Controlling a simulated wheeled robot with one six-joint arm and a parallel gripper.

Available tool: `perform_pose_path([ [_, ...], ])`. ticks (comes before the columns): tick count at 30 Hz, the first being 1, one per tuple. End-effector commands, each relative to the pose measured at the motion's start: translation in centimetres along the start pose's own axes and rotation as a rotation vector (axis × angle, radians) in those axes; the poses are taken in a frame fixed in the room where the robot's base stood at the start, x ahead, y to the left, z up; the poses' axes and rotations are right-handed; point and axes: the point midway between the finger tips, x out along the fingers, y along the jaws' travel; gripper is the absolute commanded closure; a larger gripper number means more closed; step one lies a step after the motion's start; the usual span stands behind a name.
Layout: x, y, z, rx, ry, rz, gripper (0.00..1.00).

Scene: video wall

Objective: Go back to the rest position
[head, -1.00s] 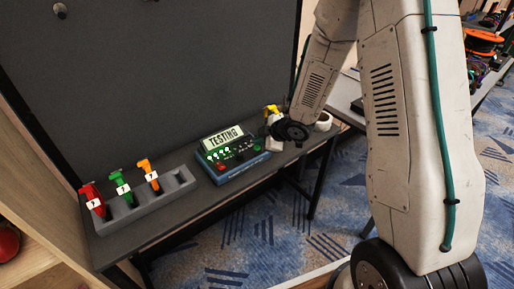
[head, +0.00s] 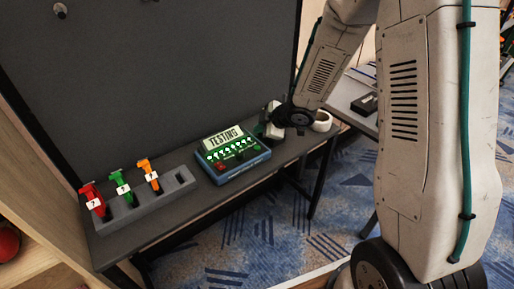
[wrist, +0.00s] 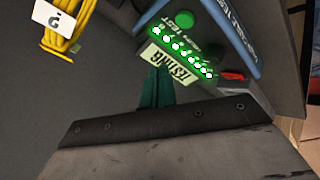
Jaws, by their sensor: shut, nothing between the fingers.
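My gripper (wrist: 156,88) shows in the wrist view as narrow teal fingertips, closed together with nothing between them. They overlap the picture of the tester's edge; contact cannot be told. In the head view, the gripper is mostly hidden behind my arm, at the right end of the shelf. The blue and green tester (head: 232,155) reads "TESTING" and stands on the shelf. In the wrist view, the tester (wrist: 222,40) shows a lit row of green lights, a round green button and a red part. A tagged yellow cable bundle (wrist: 68,22) lies at upper left there.
A grey rack (head: 180,181) holds red (head: 93,198), green (head: 121,184) and orange (head: 148,172) tagged cables on the dark shelf (head: 205,200). A white roll (head: 322,122) stands at the shelf's right end. A dark panel (head: 160,75) rises behind.

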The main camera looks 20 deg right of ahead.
Motion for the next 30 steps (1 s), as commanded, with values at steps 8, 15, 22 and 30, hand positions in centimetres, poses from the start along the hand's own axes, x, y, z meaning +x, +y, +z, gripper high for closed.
perform_pose_path([
  [8,0.0,0.0,0.0,0.0,0.0,0.0,1.0],
  [15,0.0,0.0,0.0,0.0,0.0,0.0,1.0],
  [22,-0.1,-0.4,2.2,0.055,-0.108,-0.013,1.0],
  [30,-7.0,-2.0,8.4,0.369,-0.555,0.005,1.0],
])
